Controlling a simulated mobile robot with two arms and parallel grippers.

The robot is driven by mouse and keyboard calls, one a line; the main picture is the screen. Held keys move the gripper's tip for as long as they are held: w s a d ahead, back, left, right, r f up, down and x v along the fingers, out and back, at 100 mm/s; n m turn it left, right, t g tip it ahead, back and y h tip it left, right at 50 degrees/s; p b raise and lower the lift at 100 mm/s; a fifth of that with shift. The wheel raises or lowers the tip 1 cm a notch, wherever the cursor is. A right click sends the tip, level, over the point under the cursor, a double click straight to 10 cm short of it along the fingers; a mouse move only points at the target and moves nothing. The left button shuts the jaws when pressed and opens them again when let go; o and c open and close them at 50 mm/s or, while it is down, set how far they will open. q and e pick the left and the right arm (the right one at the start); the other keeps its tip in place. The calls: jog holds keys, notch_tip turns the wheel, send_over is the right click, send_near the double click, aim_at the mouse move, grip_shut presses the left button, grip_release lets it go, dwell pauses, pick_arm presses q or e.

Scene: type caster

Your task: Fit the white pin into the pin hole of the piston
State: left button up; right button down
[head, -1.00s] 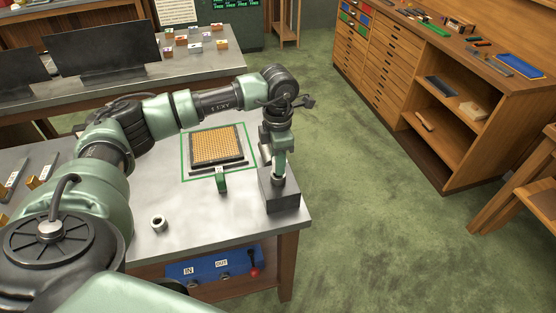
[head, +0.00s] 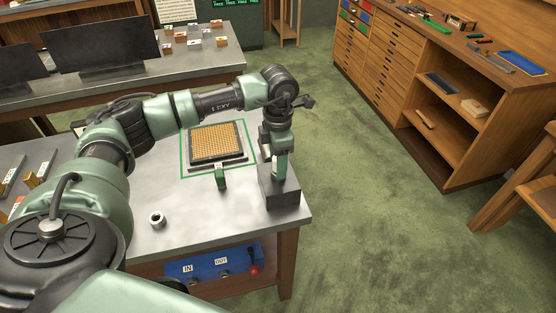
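My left gripper (head: 279,172) points down over the top of a dark block (head: 281,194) at the table's right front corner. Its fingertips are small and partly hidden against the block, so I cannot tell whether they are open or hold something. A short, light, hollow metal cylinder (head: 157,219) stands on the table to the left; it may be the piston. I cannot make out the white pin. My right gripper is not in view.
A tan grid tray (head: 217,144) lies in a green outline on the grey table (head: 190,202). A small green object (head: 221,177) stands in front of it. A blue IN/OUT panel (head: 205,266) with a red-knobbed lever is below the front edge. The table's front left is clear.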

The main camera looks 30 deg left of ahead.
pick_arm(q)
notch_tip(320, 180, up, 7)
jog(key=shift+f+b, duration=0.1)
jog(key=shift+b, duration=0.95)
jog(key=shift+r, duration=0.55)
